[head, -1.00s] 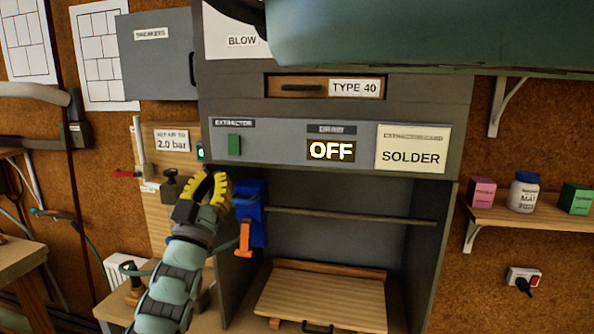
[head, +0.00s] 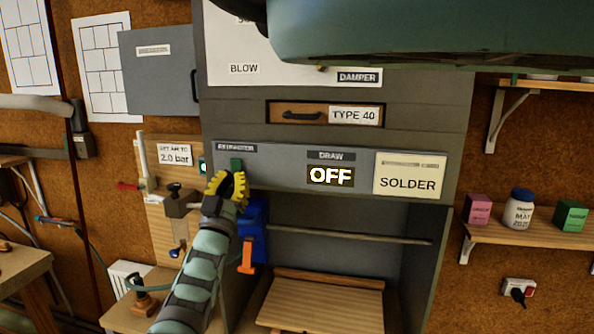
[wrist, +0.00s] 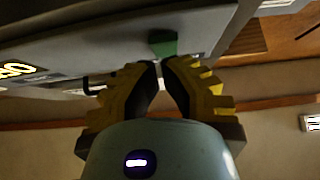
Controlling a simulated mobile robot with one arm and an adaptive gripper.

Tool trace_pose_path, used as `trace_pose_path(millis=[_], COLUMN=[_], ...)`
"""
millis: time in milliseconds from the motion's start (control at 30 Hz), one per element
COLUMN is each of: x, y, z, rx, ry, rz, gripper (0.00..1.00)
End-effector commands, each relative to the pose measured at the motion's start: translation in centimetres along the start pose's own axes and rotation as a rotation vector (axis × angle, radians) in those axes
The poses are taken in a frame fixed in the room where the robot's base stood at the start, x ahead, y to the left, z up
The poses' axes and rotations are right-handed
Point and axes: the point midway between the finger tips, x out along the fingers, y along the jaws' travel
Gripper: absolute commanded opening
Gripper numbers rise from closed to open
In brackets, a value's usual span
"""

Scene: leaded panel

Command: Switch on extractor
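The grey extractor hood front carries a green switch (head: 236,165) beside a small label reading EXTRACTOR (head: 236,148). A display (head: 331,176) under the word DRAW reads OFF. My gripper (head: 236,174), with yellow ribbed fingers, is just below the switch and overlaps its lower part in the head view. In the wrist view the green switch (wrist: 162,43) lies just beyond my fingertips (wrist: 161,63). The tips are close together with nothing held between them. I cannot tell whether they touch the switch.
A SOLDER card (head: 409,174) is on the panel's right. A TYPE 40 drawer (head: 295,114) is above. A blue item (head: 254,225) with an orange handle hangs just right of my wrist. The hood's bay with its wooden board (head: 320,303) is below. A shelf (head: 530,232) is at right.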

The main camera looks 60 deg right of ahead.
Motion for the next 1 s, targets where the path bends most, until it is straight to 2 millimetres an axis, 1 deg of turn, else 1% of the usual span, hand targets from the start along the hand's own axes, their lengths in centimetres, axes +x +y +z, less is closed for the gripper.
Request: trace_pose_path(millis=[33, 233, 667, 1000], x=[0.3, 0.5, 0.5, 0.2], y=[0.2, 0.2, 0.2, 0.2], z=[0.1, 0.5, 0.6, 1.7], rx=[-0.003, -0.003, -0.003, -0.008], ry=[-0.002, -0.003, -0.001, 0.039], rz=[0.003, 0.003, 0.003, 0.003], gripper=[0.0, 0.0, 0.0, 0.0])
